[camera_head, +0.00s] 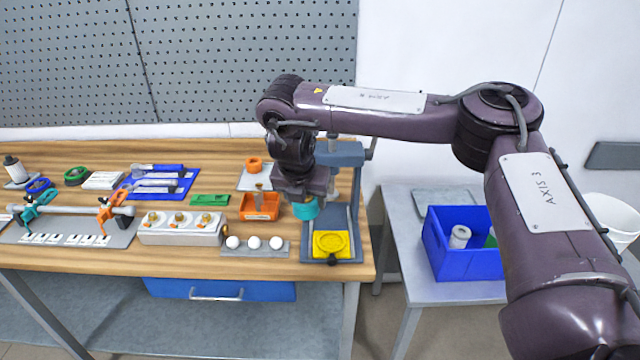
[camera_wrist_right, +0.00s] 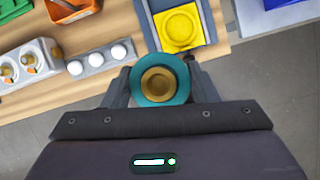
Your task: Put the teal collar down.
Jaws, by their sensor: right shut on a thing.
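The teal collar (camera_head: 306,209) is a short ring held below my right gripper (camera_head: 305,198), over the right end of the wooden bench. In the right wrist view the teal collar (camera_wrist_right: 159,62) shows as a teal ring with a brown-gold middle. It sits between the two fingers of my right gripper (camera_wrist_right: 160,84), which is shut on it. I cannot tell the collar's height above the bench. My left gripper is not in view.
A grey press stand (camera_head: 341,155) rises behind the yellow fixture. An orange bin (camera_head: 259,207) and a rack with white balls (camera_head: 254,245) stand left of the collar. A blue crate (camera_head: 463,262) is on a side table (camera_head: 420,297). The bench's front edge is close.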

